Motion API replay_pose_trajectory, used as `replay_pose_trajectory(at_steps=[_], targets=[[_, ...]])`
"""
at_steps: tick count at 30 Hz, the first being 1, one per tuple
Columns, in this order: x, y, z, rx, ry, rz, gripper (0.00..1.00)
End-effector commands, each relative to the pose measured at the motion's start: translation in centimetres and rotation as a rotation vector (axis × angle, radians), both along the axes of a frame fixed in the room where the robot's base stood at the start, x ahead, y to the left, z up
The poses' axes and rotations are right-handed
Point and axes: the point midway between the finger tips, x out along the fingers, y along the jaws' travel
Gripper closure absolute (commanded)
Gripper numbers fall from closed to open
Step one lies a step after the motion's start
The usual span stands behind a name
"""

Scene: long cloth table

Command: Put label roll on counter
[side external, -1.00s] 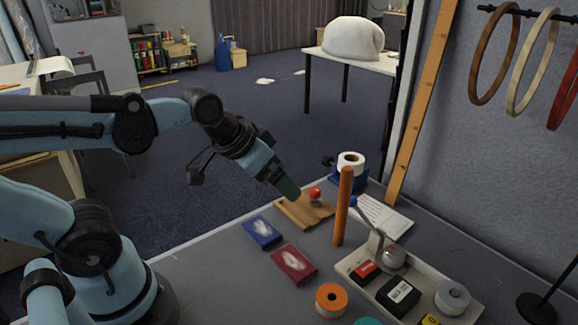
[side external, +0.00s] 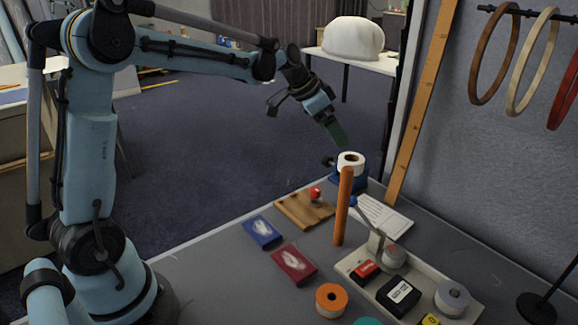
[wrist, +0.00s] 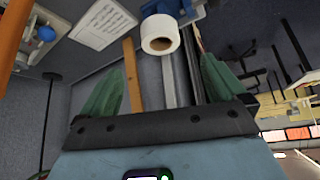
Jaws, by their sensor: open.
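The white label roll (side external: 352,169) sits on a blue holder (side external: 349,182) at the far end of the grey counter (side external: 210,285). In the wrist view the roll (wrist: 159,24) shows at the top centre, ahead of and between the fingertips, with the blue holder (wrist: 190,12) beside it. My gripper (side external: 338,138), with green fingers, is above and slightly left of the roll, pointing down toward it. In the wrist view its fingers (wrist: 162,82) are spread wide with nothing between them. The roll is apart from the fingers.
An upright orange post (side external: 343,207) stands in front of the roll. A wooden board (side external: 298,212) with a red knob and a white sheet (side external: 385,215) lie nearby. A tray (side external: 350,266) holds boxes and a tape roll. The counter's front left is clear.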

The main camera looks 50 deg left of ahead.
Motion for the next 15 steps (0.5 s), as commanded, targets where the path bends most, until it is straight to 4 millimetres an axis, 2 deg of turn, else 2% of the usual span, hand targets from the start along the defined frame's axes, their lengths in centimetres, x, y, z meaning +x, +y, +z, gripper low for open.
replay_pose_trajectory(at_steps=[10,15], targets=[[2.5,-1.0,-4.1,-0.001,0.0,-0.004,0.03],[3.4,-1.3,-5.4,-0.001,0.0,-0.003,0.03]])
